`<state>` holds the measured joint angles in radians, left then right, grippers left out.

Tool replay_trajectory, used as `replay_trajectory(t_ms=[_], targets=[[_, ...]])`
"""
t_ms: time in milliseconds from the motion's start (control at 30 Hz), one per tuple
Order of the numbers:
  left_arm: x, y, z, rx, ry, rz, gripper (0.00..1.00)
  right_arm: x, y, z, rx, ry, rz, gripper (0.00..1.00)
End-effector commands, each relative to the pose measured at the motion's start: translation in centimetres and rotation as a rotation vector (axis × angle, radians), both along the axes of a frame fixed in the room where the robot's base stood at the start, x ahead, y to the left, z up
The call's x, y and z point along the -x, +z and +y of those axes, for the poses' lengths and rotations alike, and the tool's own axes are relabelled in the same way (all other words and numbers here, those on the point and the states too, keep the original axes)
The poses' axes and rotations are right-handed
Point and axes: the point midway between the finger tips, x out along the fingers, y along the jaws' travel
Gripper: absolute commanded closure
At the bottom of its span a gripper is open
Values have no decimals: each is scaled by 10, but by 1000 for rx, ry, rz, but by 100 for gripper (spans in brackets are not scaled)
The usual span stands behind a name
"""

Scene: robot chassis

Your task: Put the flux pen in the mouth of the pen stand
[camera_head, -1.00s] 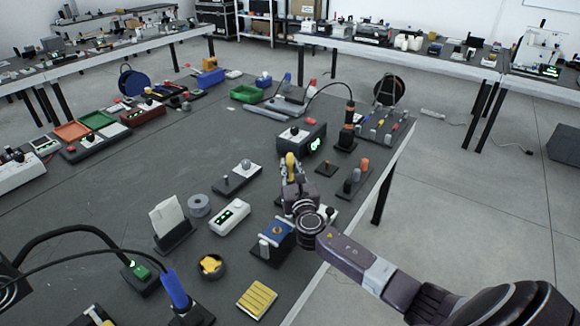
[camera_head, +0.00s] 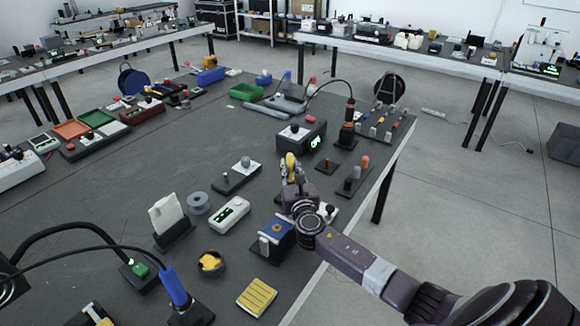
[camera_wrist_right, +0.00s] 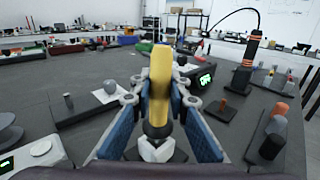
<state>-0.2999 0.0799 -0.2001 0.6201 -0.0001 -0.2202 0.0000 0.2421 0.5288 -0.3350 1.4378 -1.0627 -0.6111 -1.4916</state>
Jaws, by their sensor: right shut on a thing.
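My right gripper (camera_head: 291,171) is shut on a yellow, rounded stick, which I take to be the flux pen (camera_head: 290,159). It is held above the dark table. In the right wrist view the flux pen (camera_wrist_right: 160,88) stands upright between the two blue-padded fingers (camera_wrist_right: 159,110), with a dark round part below it. A dark stand (camera_head: 350,187) with grey and orange upright pieces is to the gripper's right, near the table edge; it may be the pen stand, but I cannot make out its mouth. My left gripper is not in view.
A grey box with a green display (camera_head: 289,143) stands just behind the gripper. A small dark base with a brown peg (camera_head: 327,167) is at its right. A blue-topped block (camera_head: 276,232) and white meter (camera_head: 230,214) lie nearer.

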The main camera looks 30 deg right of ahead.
Motion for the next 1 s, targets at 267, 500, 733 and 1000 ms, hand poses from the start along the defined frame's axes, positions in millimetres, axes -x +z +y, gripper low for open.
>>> replay_trajectory(t_ms=[267, 500, 733, 1000], targets=[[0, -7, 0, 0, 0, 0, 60, 0, -8, 0, 0, 0, 0, 100], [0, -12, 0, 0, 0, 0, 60, 0, -14, 0, -1, 0, 0, 100], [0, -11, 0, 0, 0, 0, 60, 0, -13, 0, -1, 0, 0, 64], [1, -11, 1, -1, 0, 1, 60, 1, -14, 0, 0, 0, 1, 64]])
